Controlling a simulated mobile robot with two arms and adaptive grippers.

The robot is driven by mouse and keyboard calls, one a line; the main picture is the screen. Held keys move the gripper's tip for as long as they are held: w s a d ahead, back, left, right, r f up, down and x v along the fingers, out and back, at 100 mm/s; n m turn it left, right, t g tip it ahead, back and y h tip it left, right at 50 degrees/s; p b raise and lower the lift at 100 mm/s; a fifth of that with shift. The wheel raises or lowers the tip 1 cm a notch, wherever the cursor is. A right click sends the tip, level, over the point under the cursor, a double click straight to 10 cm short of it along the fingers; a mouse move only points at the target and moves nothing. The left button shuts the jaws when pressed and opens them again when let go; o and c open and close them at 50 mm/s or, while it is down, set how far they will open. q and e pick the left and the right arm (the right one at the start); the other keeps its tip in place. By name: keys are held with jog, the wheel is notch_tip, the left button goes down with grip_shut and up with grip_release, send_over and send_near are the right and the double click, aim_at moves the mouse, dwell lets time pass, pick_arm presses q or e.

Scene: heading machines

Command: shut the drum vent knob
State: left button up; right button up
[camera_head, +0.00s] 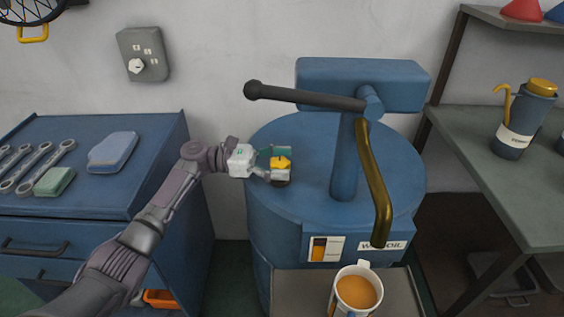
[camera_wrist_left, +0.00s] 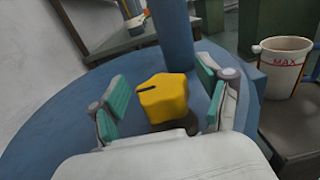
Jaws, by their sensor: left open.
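The drum vent knob (camera_head: 281,162) is a yellow lobed knob on the top of the blue drum (camera_head: 395,170), left of the pump post. In the left wrist view the knob (camera_wrist_left: 163,97) has a dark slot mark on its top and sits on a dark round base. My left gripper (camera_head: 274,160) is at the knob, coming in from the left. In the wrist view its teal finger pads (camera_wrist_left: 165,100) stand open on both sides of the knob, with gaps visible. My right gripper is not in view.
The pump's post (camera_head: 345,165), dark handle (camera_head: 305,97) and brass spout (camera_head: 376,185) rise right of the knob. A mug (camera_head: 357,290) of orange-brown liquid stands below the spout. A blue cabinet (camera_head: 150,140) with wrenches is left; a grey bench (camera_head: 470,150) is right.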

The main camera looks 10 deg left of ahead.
pick_arm(q)
jog(key=shift+a, duration=0.1)
jog(key=s+a, duration=0.1)
jog(key=a, duration=1)
jog(key=shift+s+a, duration=0.35)
